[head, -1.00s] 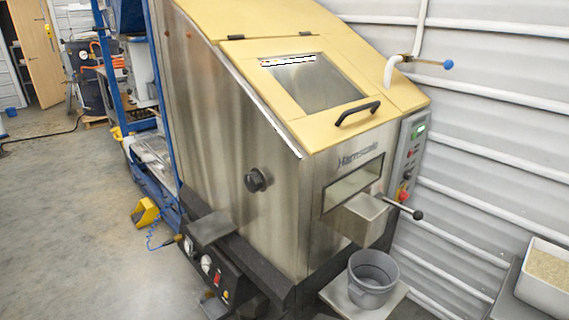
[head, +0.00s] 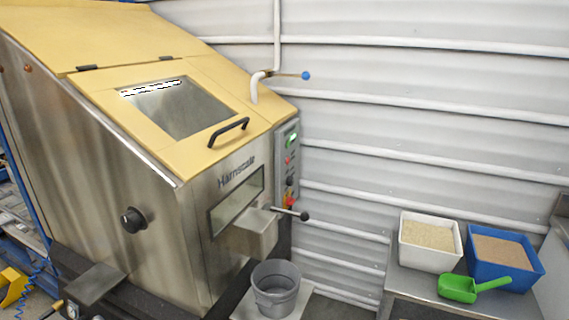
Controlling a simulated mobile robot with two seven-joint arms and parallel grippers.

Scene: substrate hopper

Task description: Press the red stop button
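A grey control panel (head: 287,160) is mounted on the right side of the steel hopper (head: 150,190), near its front corner. Neither of my grippers is in view.
A grey bucket (head: 275,290) stands below the steel chute (head: 252,232), and a lever with a black knob (head: 304,216) sticks out right. A white bin (head: 402,245), a blue bin (head: 525,285) and a green scoop (head: 458,289) are on a bench at right.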

